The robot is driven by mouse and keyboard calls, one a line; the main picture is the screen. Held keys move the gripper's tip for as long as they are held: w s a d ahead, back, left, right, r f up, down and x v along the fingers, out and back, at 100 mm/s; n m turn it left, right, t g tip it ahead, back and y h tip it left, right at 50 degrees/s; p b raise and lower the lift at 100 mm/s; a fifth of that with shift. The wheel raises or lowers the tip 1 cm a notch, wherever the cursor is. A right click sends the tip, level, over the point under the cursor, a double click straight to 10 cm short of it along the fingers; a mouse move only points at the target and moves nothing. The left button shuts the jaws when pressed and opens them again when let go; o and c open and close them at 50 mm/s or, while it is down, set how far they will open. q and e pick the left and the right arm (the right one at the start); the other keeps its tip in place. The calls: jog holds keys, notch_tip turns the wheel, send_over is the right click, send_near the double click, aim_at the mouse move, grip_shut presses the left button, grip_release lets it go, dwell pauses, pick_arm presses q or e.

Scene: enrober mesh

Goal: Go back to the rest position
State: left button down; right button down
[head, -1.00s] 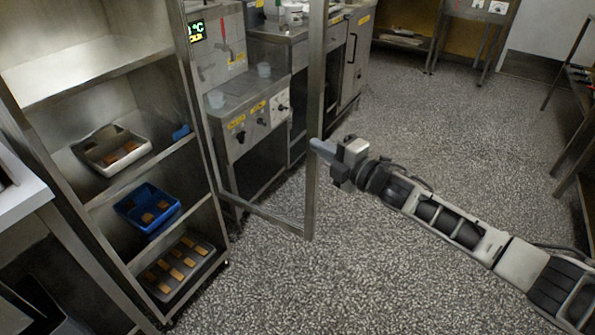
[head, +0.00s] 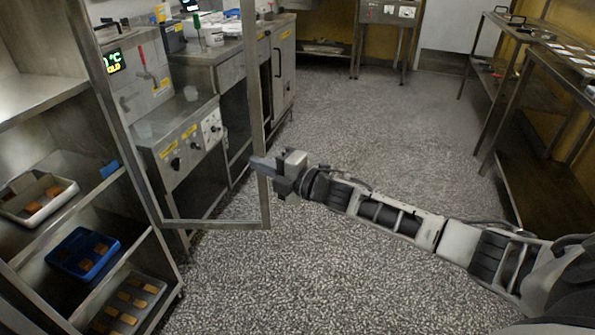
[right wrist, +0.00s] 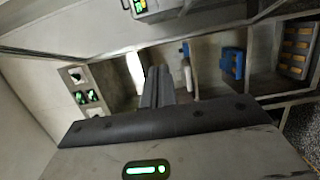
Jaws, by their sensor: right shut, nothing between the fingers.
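My right gripper (head: 262,163) shows in the middle of the head view at the end of my outstretched right arm. Its fingers are shut with nothing between them. The fingertips lie close to the upright of an open metal door frame (head: 257,110); I cannot tell whether they touch it. In the right wrist view the closed fingers (right wrist: 157,88) point toward the rack and machine. My left gripper is not in view.
At the left, a metal rack (head: 150,170) holds a white tray (head: 30,222), a blue tray (head: 62,262) and a grey tray (head: 150,287) with brown pieces. A machine with knobs (head: 185,145) stands behind the frame. Tables (head: 510,75) line the right. The speckled floor (head: 350,115) between is clear.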

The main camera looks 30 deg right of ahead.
jog(key=s+d, duration=0.7)
jog(key=s+a+f+m+g+h, duration=0.2)
jog(key=s+a+f+m, duration=0.4)
jog(key=s+a+m, duration=0.2)
jog(key=s+a+f+m+g+h+p, duration=0.1)
jog(key=s+a+f+m+g+h, duration=0.2)
jog(key=s+a+f+m, duration=0.4)
jog(key=s+a+m, duration=0.2)
jog(key=s+m, duration=0.4)
jog(key=s, duration=0.1)
jog(key=shift+a+f+m, duration=0.25)
jog(key=shift+a+m, duration=0.05)
